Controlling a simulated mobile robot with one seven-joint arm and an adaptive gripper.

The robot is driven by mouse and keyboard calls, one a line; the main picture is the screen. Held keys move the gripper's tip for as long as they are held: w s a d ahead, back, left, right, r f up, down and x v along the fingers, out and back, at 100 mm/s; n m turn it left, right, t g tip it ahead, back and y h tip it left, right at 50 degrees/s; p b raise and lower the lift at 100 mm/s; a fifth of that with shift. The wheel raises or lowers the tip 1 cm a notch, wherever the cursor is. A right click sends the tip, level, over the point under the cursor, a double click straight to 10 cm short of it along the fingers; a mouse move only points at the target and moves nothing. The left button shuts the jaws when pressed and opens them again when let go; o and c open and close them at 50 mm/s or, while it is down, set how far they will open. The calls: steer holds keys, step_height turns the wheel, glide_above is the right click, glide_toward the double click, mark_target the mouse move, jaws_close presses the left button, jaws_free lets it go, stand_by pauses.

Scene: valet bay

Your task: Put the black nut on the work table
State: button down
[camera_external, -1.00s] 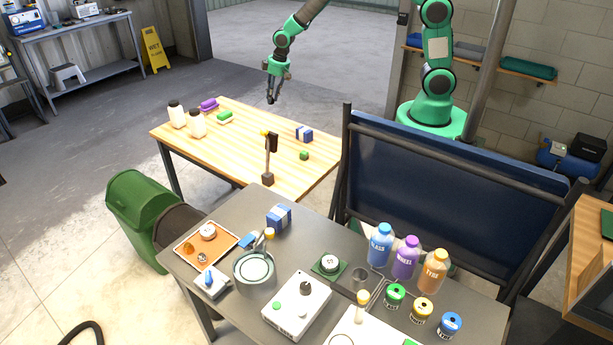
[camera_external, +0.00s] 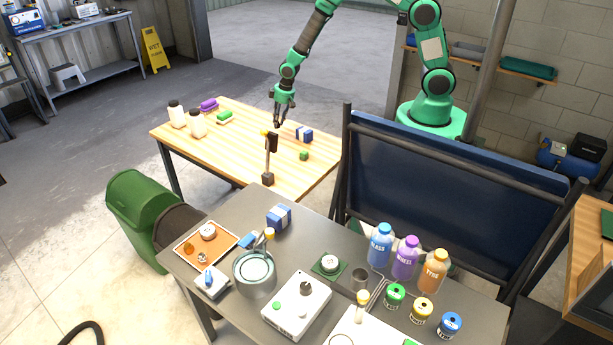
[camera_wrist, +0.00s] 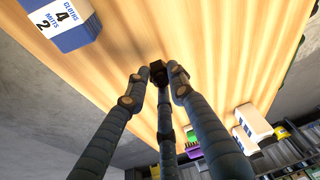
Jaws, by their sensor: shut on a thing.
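My gripper (camera_external: 279,124) is above the far part of the wooden-topped table (camera_external: 180,141), pointing down, with its fingers drawn close together. In the wrist view my gripper (camera_wrist: 157,78) has three dark ribbed fingers that converge over the wood surface. A small black piece, which looks like the black nut (camera_wrist: 157,68), shows between the fingertips. The fingers partly hide it, and its shape is hard to make out. In the external view it is too small to tell apart from the fingertips. I cannot tell how far the fingertips are above the wood.
A crowded grey table (camera_external: 207,288) is in front. Bare wood surrounds the fingertips.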

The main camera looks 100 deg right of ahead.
steer(key=shift+f, duration=1.05)
steer(key=shift+w, duration=0.15)
steer(key=b, duration=0.2)
glide_toward(248, 136)
steer(key=shift+d+x, duration=0.2)
steer(key=shift+x, duration=0.75)
steer(key=shift+w+d+r, duration=0.1)
steer(key=shift+w+d, duration=0.1)
steer(key=shift+w, duration=0.25)
steer(key=shift+f+b, duration=0.5)
steer(key=shift+f, duration=1.25)
steer(key=shift+f, duration=0.15)
